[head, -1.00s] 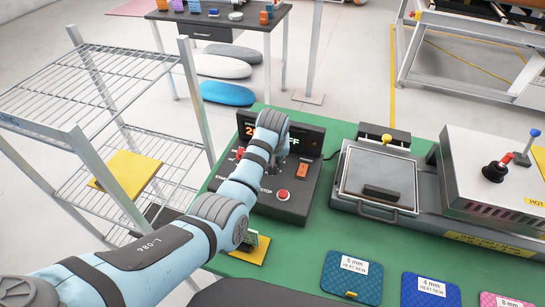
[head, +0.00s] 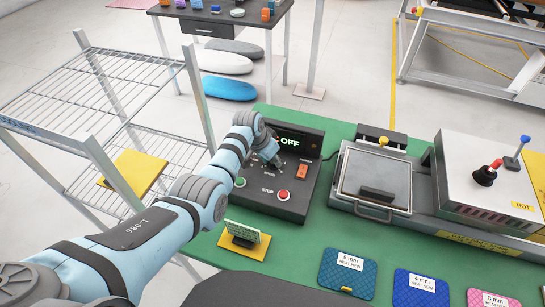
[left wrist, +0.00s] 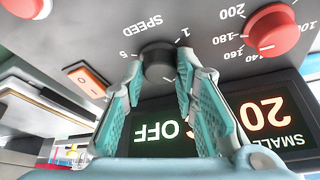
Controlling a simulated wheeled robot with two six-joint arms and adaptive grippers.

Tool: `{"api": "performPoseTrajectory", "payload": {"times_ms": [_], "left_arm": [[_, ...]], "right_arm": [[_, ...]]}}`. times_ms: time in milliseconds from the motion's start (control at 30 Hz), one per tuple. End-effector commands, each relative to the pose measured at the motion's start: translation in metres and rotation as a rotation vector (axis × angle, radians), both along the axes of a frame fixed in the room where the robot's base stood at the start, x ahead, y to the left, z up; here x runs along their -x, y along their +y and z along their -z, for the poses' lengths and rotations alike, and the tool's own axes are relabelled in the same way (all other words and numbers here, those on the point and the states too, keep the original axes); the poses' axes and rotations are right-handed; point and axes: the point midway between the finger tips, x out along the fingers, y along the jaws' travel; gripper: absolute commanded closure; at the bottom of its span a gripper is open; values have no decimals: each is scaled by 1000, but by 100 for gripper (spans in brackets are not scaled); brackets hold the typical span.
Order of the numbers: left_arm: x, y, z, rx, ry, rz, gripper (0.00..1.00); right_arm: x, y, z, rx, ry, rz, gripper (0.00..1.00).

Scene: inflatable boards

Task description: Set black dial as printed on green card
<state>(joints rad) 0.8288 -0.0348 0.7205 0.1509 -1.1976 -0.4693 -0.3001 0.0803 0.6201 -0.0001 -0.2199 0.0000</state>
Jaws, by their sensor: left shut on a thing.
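The black dial (left wrist: 158,60) is the SPEED knob on the dark control box (head: 318,185). Marks 1 and 5 show beside it in the left wrist view, where the panel appears upside down. My left gripper (head: 273,158) is shut on the dial, one finger on each side; it also shows in the left wrist view (left wrist: 160,70). The dial's pointer cannot be made out. The box's display (left wrist: 160,130) reads OFF and 20. The green card (head: 245,231) stands on a yellow base at the table's front left; its print is too small to read. My right gripper is out of view.
Close to the dial are a red knob (left wrist: 274,30), an orange rocker switch (left wrist: 88,80) and a red STOP button (head: 284,194). A flat press (head: 376,178) stands right of the box. Coloured pads (head: 349,272) lie along the front. A wire rack (head: 100,85) stands left.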

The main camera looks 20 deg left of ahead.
Motion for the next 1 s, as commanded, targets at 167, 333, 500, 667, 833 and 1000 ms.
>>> {"api": "performPoseTrajectory", "payload": {"times_ms": [167, 333, 500, 667, 833, 1000], "left_arm": [[-2, 1, 3, 1, -6, 159, 100], [-4, 2, 4, 0, -7, 298, 100], [-4, 2, 4, 0, -6, 407, 100], [-4, 2, 3, 0, -6, 473, 100], [-3, 2, 2, 0, -4, 510, 100], [-3, 2, 1, 1, -4, 521, 100]], "right_arm": [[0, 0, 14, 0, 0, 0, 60], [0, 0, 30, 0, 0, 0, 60], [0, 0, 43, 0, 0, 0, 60], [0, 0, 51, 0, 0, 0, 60], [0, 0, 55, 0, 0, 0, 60], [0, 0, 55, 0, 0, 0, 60]]}}
